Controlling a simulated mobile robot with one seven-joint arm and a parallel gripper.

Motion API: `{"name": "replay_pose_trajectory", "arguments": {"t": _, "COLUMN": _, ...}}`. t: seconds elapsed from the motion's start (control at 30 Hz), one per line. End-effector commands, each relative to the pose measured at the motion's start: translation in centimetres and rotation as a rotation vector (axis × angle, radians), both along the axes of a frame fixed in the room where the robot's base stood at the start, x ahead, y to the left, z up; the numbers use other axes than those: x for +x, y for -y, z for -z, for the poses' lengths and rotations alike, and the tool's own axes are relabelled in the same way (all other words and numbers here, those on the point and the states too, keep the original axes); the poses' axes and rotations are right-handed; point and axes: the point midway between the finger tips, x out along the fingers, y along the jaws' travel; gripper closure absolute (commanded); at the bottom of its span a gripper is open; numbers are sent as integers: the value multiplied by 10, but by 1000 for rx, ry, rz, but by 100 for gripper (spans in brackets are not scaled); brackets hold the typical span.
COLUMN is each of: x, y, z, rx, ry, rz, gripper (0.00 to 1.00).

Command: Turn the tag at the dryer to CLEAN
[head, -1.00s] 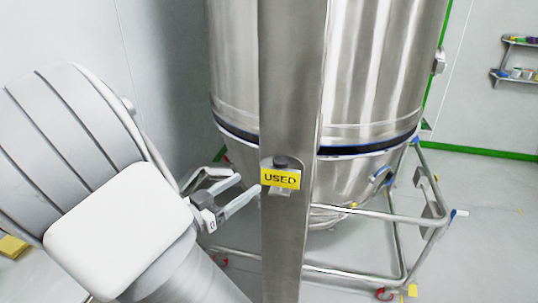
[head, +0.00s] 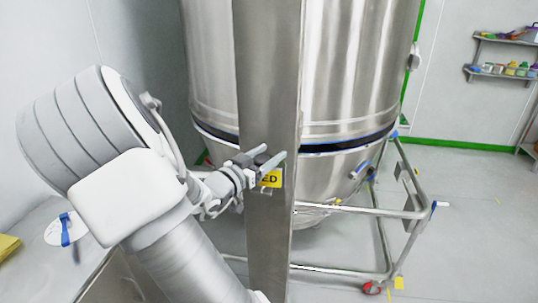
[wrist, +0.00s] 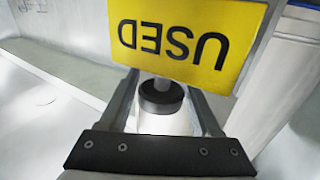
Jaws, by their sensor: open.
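The yellow tag (head: 271,178) is on the steel column in front of the dryer. In the head view its left part is hidden by my gripper and only "ED" shows. In the wrist view the tag (wrist: 185,42) appears upside down and reads "USED". A round black knob (wrist: 161,98) shows beside the tag, between my fingers. My gripper (head: 272,156) is open at the tag, its fingers reaching across the column. In the wrist view the fingers lie on either side of the knob, and their tips are hidden by the tag. I cannot tell whether they touch it.
The steel column (head: 268,95) stands close in front of the big steel dryer vessel (head: 345,70). A tubular frame with wheels (head: 380,213) stands below the vessel. A bench (head: 50,265) is at the lower left. Shelves (head: 500,76) hang at the far right; the floor there is open.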

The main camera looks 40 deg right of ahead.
Motion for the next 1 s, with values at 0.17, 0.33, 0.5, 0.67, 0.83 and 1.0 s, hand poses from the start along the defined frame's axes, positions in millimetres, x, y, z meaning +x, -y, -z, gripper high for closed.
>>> {"name": "replay_pose_trajectory", "arguments": {"t": 0.17, "x": 1, "y": 5, "z": 0, "rx": 0, "ry": 0, "rz": 0, "gripper": 36}}
{"name": "replay_pose_trajectory", "arguments": {"t": 0.33, "x": 1, "y": 5, "z": 0, "rx": 0, "ry": 0, "rz": -1, "gripper": 36}}
{"name": "replay_pose_trajectory", "arguments": {"t": 0.5, "x": 1, "y": 5, "z": 0, "rx": 0, "ry": 0, "rz": 0, "gripper": 65}}
{"name": "replay_pose_trajectory", "arguments": {"t": 0.67, "x": 1, "y": 4, "z": 0, "rx": 0, "ry": 1, "rz": 0, "gripper": 93}}
{"name": "replay_pose_trajectory", "arguments": {"t": 0.83, "x": 1, "y": 4, "z": 0, "rx": 0, "ry": 1, "rz": -2, "gripper": 100}}
{"name": "replay_pose_trajectory", "arguments": {"t": 1.0, "x": 2, "y": 4, "z": 1, "rx": 0, "ry": 2, "rz": -28, "gripper": 100}}
